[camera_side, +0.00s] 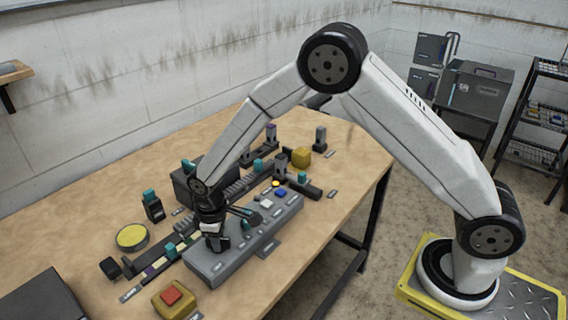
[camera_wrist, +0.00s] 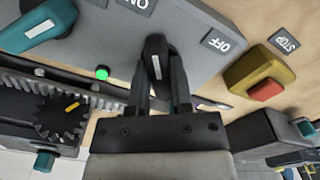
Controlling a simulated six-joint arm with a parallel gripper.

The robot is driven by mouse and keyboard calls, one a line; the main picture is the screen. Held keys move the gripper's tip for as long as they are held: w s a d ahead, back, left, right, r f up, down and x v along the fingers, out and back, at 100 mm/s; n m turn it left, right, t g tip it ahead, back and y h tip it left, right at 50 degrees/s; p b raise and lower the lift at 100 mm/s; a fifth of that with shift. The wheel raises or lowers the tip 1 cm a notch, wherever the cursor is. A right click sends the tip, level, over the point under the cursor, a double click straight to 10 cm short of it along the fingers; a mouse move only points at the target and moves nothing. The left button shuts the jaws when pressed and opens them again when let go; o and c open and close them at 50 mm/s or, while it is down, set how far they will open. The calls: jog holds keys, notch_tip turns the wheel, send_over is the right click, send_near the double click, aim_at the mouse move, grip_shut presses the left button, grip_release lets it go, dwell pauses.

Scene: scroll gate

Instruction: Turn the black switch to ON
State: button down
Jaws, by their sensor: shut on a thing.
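The black switch (camera_wrist: 155,60) is a dark handle with a pale line, on a grey panel (camera_wrist: 190,22). In the wrist view my gripper (camera_wrist: 157,75) is shut on it, one finger on each side. The handle sits between the ON label (camera_wrist: 136,5) at upper left and the OFF label (camera_wrist: 224,42) at right; its exact setting is unclear. In the side view my gripper (camera_side: 215,238) is down at the near-left part of the panel (camera_side: 268,231) and mostly hides the switch.
A teal handle (camera_wrist: 38,22) and a lit green lamp (camera_wrist: 102,73) are close by. A gear (camera_wrist: 60,118) and rack lie beside the panel. A yellow box with a red button (camera_side: 172,296) stands by a STOP label (camera_wrist: 285,42). The table's front right is clear.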

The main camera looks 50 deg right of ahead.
jog(key=shift+w+r+n, duration=0.1)
jog(key=shift+n, duration=1)
jog(key=c, duration=0.5)
grip_release()
jog(key=shift+r, duration=0.1)
jog(key=shift+r, duration=3.8)
